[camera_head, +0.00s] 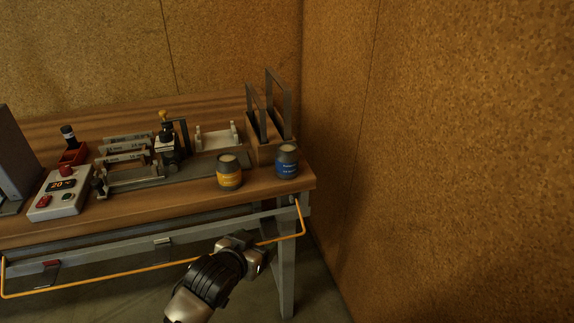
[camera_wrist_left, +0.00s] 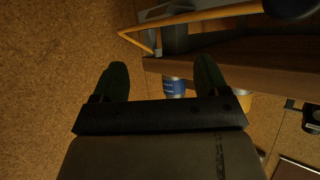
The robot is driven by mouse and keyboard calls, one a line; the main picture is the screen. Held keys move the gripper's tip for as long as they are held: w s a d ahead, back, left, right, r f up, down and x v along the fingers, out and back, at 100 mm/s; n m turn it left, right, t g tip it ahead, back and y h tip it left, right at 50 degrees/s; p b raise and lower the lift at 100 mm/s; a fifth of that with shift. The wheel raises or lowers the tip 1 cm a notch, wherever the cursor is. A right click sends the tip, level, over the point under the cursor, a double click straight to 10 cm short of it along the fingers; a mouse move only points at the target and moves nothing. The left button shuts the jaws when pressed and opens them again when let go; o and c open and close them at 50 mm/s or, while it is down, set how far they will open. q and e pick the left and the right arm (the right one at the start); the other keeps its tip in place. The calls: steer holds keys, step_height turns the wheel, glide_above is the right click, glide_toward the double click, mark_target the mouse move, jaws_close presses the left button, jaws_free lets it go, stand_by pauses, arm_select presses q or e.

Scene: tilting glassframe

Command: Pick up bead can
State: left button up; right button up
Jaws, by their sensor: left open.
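Two small grey cans stand upright on the wooden workbench (camera_head: 130,207) near its right end. One can has a yellow label (camera_head: 229,172), the other a blue label (camera_head: 287,161); the print is too small to tell which is the bead can. My left gripper (camera_head: 246,250) is in front of the bench, below the top's front edge and apart from both cans. In the left wrist view its fingers (camera_wrist_left: 161,78) are open and empty. The blue-labelled can (camera_wrist_left: 174,87) shows beyond the gap between them, and the yellow-labelled can (camera_wrist_left: 246,101) is partly hidden to the right.
An orange rail (camera_head: 140,277) runs along the bench front near my left gripper. A wooden rack with upright metal frames (camera_head: 268,110) stands behind the cans. Fixtures (camera_head: 135,170) and a white control box (camera_head: 58,195) fill the left. A cork-like wall (camera_head: 440,150) closes the right side.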

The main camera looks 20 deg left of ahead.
mark_target(282, 160)
arm_select(q)
steer(key=w+r+t, duration=0.1)
steer(key=w+r, duration=0.2)
steer(key=w, duration=0.1)
steer(key=w+r+t+h, duration=0.1)
steer(key=w+r+t, duration=0.1)
steer(key=w+r, duration=0.2)
steer(key=w+r+t, duration=0.1)
steer(key=w+r, duration=0.2)
steer(key=w, duration=0.3)
steer(key=shift+a+r+t+h, duration=0.3)
steer(key=shift+t, duration=0.1)
steer(key=shift+w+d, duration=0.25)
steer(key=shift+w, duration=0.75)
steer(key=shift+w+d, duration=0.25)
steer(key=shift+w, duration=0.75)
steer(key=shift+w+d, duration=0.25)
steer(key=shift+w, duration=0.75)
steer(key=c, duration=0.7)
steer(key=shift+c, duration=0.5)
steer(key=shift+r, duration=0.1)
